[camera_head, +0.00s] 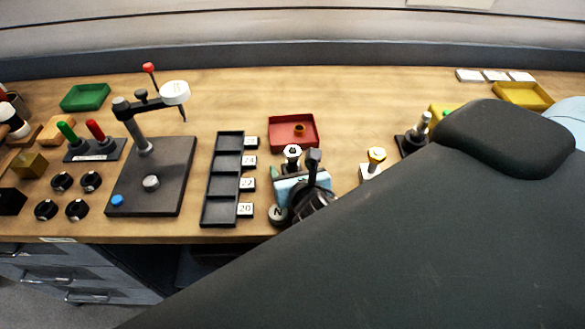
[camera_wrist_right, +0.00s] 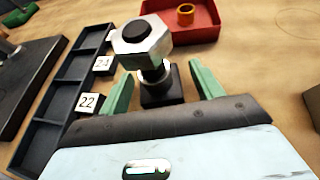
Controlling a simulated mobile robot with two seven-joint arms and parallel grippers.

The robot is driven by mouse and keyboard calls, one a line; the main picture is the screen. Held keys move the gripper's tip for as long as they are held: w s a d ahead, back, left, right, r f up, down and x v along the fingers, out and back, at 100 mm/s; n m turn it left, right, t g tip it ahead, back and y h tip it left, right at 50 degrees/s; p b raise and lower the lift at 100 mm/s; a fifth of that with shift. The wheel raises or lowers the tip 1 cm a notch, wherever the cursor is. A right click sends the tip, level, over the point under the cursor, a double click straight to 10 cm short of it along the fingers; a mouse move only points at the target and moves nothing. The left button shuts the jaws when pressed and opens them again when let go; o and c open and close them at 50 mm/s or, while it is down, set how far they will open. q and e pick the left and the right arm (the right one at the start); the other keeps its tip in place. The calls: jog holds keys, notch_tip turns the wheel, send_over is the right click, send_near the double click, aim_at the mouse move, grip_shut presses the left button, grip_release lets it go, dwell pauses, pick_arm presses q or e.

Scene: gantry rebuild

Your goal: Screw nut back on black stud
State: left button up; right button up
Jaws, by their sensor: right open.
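A silver hex nut (camera_wrist_right: 142,40) sits around the top of an upright black stud (camera_wrist_right: 141,30), whose dark end shows through its middle. The nut also shows in the head view (camera_head: 292,151). Below it are a pale collar and a black base block (camera_wrist_right: 161,86). My right gripper (camera_wrist_right: 161,70) is open, its green fingers on either side of the stud's lower part and apart from it. In the head view my right gripper (camera_head: 291,170) is just in front of the stud, largely hidden by its wrist. How far the nut is threaded cannot be told. My left gripper is out of view.
A red tray (camera_head: 279,144) holding a brass ring (camera_head: 299,130) lies behind the stud. A black compartment tray (camera_head: 207,214) with number cards stands left. My arm covers the right foreground.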

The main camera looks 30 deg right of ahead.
jog(key=shift+f, duration=0.1)
jog(key=shift+s, duration=0.25)
jog(key=v, duration=0.6)
jog(key=shift+s+a+r, duration=0.2)
jog(key=shift+s+r, duration=0.25)
jog(key=shift+s, duration=0.05)
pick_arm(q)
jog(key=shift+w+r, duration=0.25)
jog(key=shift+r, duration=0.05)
pick_arm(e)
jog(key=shift+s, duration=0.1)
